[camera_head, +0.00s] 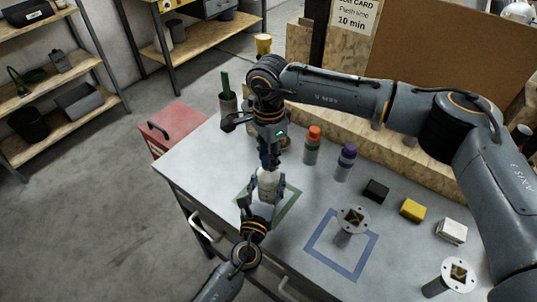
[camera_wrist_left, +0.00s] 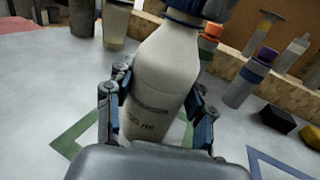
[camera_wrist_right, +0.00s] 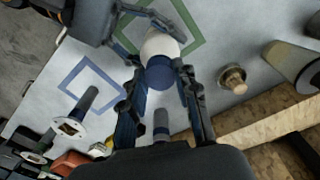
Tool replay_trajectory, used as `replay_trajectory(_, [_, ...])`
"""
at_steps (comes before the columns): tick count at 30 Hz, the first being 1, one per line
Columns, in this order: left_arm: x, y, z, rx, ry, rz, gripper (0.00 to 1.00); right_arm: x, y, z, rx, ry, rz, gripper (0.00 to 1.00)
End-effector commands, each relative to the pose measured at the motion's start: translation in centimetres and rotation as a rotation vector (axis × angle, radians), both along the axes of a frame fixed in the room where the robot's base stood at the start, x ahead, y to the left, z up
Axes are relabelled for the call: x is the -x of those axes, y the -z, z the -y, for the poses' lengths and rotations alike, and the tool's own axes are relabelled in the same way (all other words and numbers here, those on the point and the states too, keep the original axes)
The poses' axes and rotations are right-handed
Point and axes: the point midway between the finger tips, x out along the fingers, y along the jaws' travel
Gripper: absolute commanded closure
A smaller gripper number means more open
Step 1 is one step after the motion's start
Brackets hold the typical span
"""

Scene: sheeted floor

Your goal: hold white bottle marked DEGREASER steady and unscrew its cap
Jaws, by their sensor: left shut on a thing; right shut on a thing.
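The white bottle (camera_head: 268,184) stands upright over the green square outline on the table. In the left wrist view the bottle (camera_wrist_left: 160,75) fills the middle, with dark print on it too blurred to read fully. My left gripper (camera_head: 262,200) is shut on the bottle's body, one finger on each side. My right gripper (camera_head: 269,160) comes from above and is shut on the dark blue cap (camera_wrist_right: 160,73) at the bottle's top. The cap appears seated on the neck; the neck itself is mostly hidden by the right fingers.
Orange-capped (camera_head: 312,146) and purple-capped (camera_head: 345,162) bottles stand to the right. Black (camera_head: 376,190), yellow (camera_head: 412,210) and white (camera_head: 452,231) blocks lie farther right. A flanged post (camera_head: 353,220) stands by the blue square outline (camera_head: 318,247). A wooden barrier lines the back.

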Motion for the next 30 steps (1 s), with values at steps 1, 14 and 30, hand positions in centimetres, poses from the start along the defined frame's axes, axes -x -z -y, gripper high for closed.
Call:
replay_trajectory(1, [0.04,0.15,-0.02,-0.001,0.000,-0.003,1.00,-0.01,-0.01,0.02,0.000,-0.105,0.000,1.00])
replay_trajectory(14, [0.03,0.15,-0.03,-0.001,0.000,-0.003,1.00,-0.02,-0.04,0.03,0.000,-1.031,0.001,1.00])
replay_trajectory(30, [0.03,0.15,-0.03,-0.001,0.000,-0.003,1.00,-0.03,-0.06,0.03,0.000,-1.160,0.001,1.00])
